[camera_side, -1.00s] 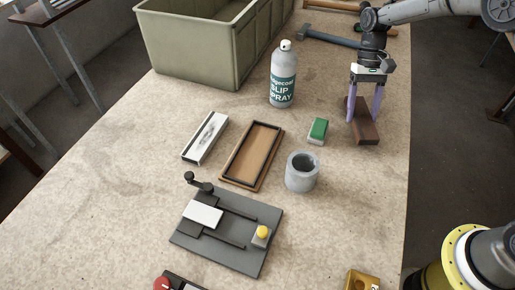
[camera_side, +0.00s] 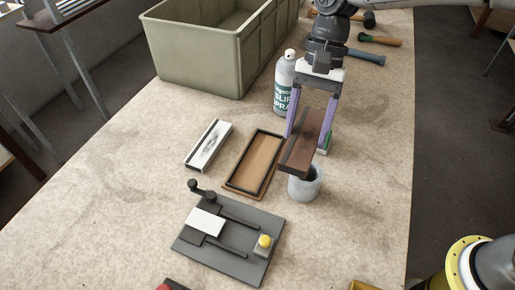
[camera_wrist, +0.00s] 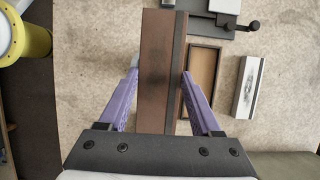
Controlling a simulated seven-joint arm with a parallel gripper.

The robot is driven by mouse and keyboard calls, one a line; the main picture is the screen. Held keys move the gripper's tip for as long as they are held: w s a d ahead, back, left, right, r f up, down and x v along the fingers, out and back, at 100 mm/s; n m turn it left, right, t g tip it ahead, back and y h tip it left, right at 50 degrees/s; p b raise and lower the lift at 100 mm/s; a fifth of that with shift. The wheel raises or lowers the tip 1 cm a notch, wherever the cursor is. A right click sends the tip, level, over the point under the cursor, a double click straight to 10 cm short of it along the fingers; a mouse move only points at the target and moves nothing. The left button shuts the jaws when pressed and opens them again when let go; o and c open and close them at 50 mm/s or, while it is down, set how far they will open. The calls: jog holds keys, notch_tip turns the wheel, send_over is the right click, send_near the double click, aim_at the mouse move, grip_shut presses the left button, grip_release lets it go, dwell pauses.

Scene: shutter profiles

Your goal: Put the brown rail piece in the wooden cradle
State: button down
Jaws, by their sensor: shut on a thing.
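The brown rail piece (camera_side: 304,146) is a long block with a dark groove along it. My gripper (camera_side: 309,122) is shut on it, with one purple finger on each side, and holds it above the table. In the side view the rail's near end overlaps the grey cup. The wrist view shows the rail (camera_wrist: 155,75) between the fingers (camera_wrist: 158,82), its long axis running away from the gripper. The wooden cradle (camera_side: 233,189), a shallow tray with a dark inner edge, lies on the table left of the rail. It also shows in the wrist view (camera_wrist: 217,52), right of the rail.
The grey cup (camera_side: 306,187) stands below the rail's near end. A spray bottle (camera_side: 284,88) and a mostly hidden green block (camera_side: 326,143) are near my gripper. A white profile (camera_side: 208,145) lies left of the cradle, a grey fixture plate (camera_side: 237,262) in front. A green bin (camera_side: 203,69) stands behind.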

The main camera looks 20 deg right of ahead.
jog(key=w+a+f, duration=0.3)
jog(key=w, duration=0.1)
send_over(255, 163)
jog(key=d, duration=0.2)
jog(key=f, duration=0.4)
jog(key=shift+a+f, duration=0.15)
jog(key=shift+a, duration=0.05)
jog(key=shift+w+a+f, duration=0.25)
jog(key=shift+w+f, duration=0.2)
jog(key=shift+f, duration=1.65)
jog(key=shift+f, duration=0.65)
